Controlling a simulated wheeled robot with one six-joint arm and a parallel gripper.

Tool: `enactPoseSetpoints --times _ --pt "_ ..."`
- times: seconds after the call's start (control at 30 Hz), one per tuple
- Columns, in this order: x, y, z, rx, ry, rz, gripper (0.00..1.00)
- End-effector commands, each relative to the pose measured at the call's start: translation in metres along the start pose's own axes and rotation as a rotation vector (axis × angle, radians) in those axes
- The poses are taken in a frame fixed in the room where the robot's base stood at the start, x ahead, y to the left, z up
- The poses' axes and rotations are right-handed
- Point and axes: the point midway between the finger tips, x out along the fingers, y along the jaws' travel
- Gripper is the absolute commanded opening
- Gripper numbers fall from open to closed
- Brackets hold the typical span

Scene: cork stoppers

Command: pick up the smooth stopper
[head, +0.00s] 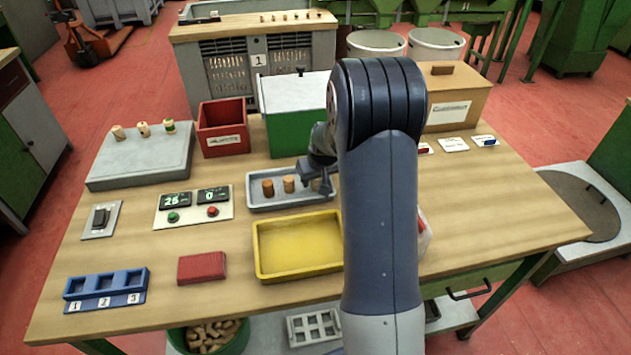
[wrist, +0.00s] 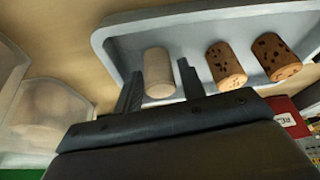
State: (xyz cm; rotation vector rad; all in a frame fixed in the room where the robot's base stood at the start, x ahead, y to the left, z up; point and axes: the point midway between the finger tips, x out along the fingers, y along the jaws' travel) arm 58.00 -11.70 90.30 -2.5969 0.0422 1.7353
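The smooth stopper (wrist: 158,74), pale and without speckles, stands in the grey tray (head: 286,203) and shows in the wrist view. My gripper (wrist: 162,88) is open, with one dark finger on each side of this stopper and a small gap visible at the sides. In the head view my gripper (head: 319,184) is low over the right part of the tray and hides most of what is there. Two speckled stoppers stand beside it in the wrist view, one nearer (wrist: 226,66) and one farther right (wrist: 275,57). They also show in the head view (head: 289,183).
A yellow tray (head: 297,273) lies in front of the grey tray. A red bin (head: 222,142) and a green box with a white lid (head: 295,133) stand behind. A display panel (head: 193,207) is left, and a grey block (head: 140,165) bears three stoppers.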

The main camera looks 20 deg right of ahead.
Motion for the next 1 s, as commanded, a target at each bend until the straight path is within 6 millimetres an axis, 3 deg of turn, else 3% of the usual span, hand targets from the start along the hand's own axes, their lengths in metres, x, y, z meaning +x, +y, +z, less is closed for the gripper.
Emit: enactPoseSetpoints --times 0.17,0.57,0.83,1.0 --pt "0.0 0.0 0.0 0.0 0.0 0.0 0.39" --pt "0.0 0.0 0.0 0.0 0.0 0.0 0.06" --pt "-0.003 0.0 -0.001 0.0 0.001 0.0 0.06" --pt "-0.025 0.0 -0.011 -0.001 0.006 0.001 0.06"
